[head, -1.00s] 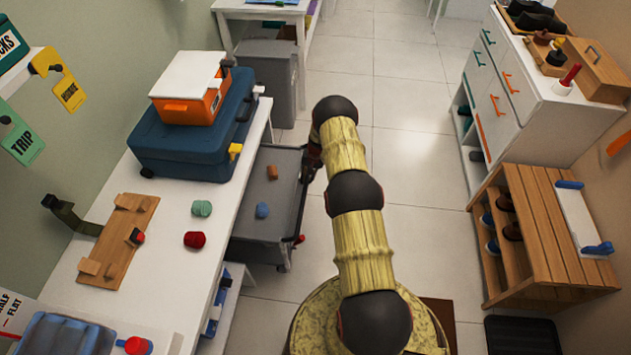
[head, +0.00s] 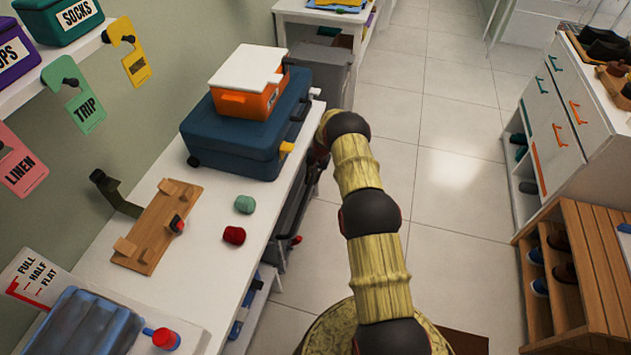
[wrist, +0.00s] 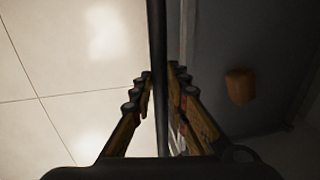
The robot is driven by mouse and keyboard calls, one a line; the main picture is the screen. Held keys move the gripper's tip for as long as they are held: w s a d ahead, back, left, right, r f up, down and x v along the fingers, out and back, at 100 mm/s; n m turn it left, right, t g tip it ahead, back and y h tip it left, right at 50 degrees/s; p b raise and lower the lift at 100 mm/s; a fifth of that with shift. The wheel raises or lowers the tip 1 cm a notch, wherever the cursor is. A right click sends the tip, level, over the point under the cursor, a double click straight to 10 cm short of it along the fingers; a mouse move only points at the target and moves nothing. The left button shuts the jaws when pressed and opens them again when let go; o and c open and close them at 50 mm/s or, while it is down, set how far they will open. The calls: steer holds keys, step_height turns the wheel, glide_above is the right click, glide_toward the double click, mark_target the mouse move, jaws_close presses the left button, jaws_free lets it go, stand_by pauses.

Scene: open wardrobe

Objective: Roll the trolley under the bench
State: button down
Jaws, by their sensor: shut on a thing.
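The grey trolley (head: 294,213) stands mostly beneath the white bench (head: 190,262) on the left, with only a narrow strip of it showing past the bench's edge in the head view. My gripper (head: 318,165) is at the trolley's outer side, partly hidden by my arm. In the wrist view my gripper (wrist: 160,92) is shut on a dark upright edge or bar of the trolley. The trolley's dark tray (wrist: 215,45) lies to the right of the fingers, with a brown block (wrist: 240,86) in it.
A blue case (head: 250,140) with an orange box (head: 250,98) stands on the bench. A grey bin (head: 325,75) stands beyond the bench's far end. A slatted wooden rack (head: 590,255) and white drawers (head: 560,120) line the right. The tiled floor between is clear.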

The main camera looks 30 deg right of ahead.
stand_by(0.3)
steer(key=c, duration=1.7)
jaws_free()
steer(key=shift+c, duration=0.2)
steer(key=shift+r, duration=0.1)
steer(key=r, duration=0.4)
steer(key=s+d+r, duration=0.1)
steer(key=r, duration=0.6)
steer(key=shift+s+d+r, duration=0.25)
steer(key=shift+s+r, duration=0.05)
steer(key=shift+s, duration=0.05)
